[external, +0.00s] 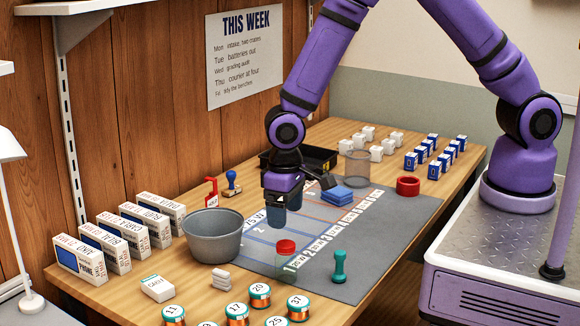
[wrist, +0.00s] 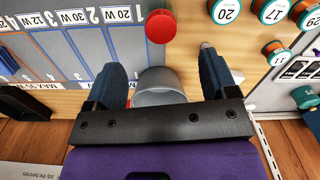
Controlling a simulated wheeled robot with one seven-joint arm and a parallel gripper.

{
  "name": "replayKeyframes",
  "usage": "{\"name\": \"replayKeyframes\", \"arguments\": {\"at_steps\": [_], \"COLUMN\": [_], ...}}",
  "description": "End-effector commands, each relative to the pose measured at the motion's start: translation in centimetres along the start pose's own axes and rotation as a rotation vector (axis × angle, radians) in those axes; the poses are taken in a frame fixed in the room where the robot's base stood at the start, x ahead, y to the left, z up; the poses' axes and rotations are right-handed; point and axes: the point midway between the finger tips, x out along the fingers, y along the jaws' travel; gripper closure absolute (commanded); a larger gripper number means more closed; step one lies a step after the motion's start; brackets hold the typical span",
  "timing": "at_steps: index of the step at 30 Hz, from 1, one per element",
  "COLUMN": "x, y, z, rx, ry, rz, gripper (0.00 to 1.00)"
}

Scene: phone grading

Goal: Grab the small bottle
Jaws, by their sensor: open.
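The small bottle (external: 287,262) is clear with a red cap and stands upright on the grey mat (external: 375,232) near its front edge. In the wrist view its red cap (wrist: 160,27) shows at the top middle, beyond the fingertips and roughly centred between them. My gripper (external: 283,215) is open and empty, pointing down above the mat, behind and above the bottle and apart from it.
A grey bucket (external: 212,236) stands left of the bottle. A teal stamp-like piece (external: 339,267) stands close on its right. White boxes (external: 95,243) line the left.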

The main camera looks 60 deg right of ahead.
Motion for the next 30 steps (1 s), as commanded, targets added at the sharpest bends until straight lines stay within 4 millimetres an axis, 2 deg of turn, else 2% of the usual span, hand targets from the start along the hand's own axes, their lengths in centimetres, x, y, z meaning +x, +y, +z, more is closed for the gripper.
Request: {"name": "replayKeyframes", "arguments": {"at_steps": [9, 17, 24, 30], "x": [4.4, 6.1, 9.3, 10.7], "y": [0.0, 0.0, -0.1, -0.1], "z": [0.1, 0.0, -0.1, -0.1], "rx": [0.0, 0.0, 0.001, 0.001], "ry": [-0.004, -0.003, -0.002, -0.001], "rz": [0.002, 0.002, 0.001, 0.001], "gripper": [0.21, 0.21, 0.21, 0.21]}}
